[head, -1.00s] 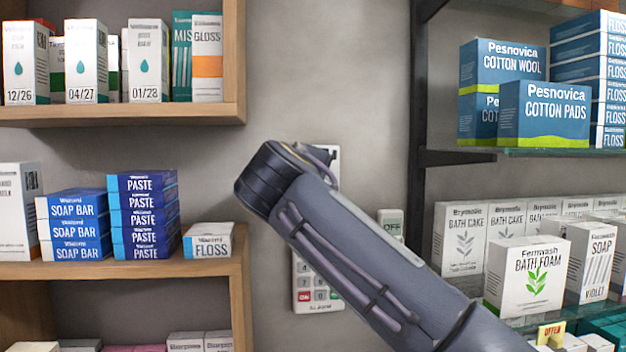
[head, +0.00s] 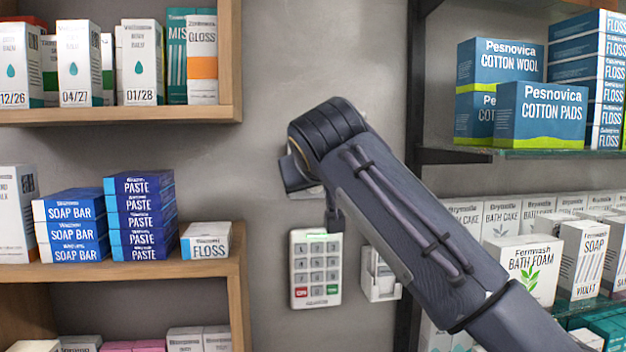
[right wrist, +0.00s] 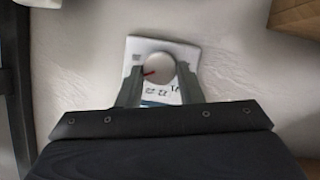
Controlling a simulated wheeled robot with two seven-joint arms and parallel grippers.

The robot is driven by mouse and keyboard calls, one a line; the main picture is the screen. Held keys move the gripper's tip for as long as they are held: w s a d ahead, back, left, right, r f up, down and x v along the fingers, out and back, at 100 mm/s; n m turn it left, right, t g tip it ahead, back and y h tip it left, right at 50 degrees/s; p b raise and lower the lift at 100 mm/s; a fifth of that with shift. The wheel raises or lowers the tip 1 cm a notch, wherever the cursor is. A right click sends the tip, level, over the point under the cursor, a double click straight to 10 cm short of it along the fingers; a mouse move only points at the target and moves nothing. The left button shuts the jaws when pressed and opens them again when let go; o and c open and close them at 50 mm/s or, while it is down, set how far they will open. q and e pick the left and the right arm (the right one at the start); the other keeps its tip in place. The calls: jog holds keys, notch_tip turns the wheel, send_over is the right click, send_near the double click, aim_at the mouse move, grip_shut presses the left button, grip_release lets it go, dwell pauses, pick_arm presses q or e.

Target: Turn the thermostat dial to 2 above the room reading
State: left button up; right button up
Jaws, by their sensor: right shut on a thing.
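In the right wrist view the thermostat (right wrist: 192,53) is a pale plate on the wall, tilted in the picture. Its round white dial (right wrist: 159,67) has a red mark pointing to the left and slightly down. Dark printed figures show below the dial, partly covered and too small to read surely. My right gripper (right wrist: 160,82) has one finger on each side of the dial and is shut on it. In the head view my right arm hides nearly all of the thermostat and the dial. My left gripper is in neither view.
A white keypad (head: 315,270) is on the wall below my right wrist, with a white holder (head: 380,278) beside it. Wooden shelves with boxes (head: 232,262) stand left, and dark-framed glass shelves (head: 560,153) right. Bare wall lies above the arm.

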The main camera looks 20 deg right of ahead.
jog(key=shift+d+f+m+y, duration=0.1)
jog(key=shift+f+m+y, duration=0.05)
jog(key=shift+m+y, duration=0.55)
jog(key=shift+m, duration=0.3)
jog(key=o, duration=1)
jog(key=b+v, duration=0.1)
jog(key=v, duration=0.7)
jog(key=shift+f, duration=0.1)
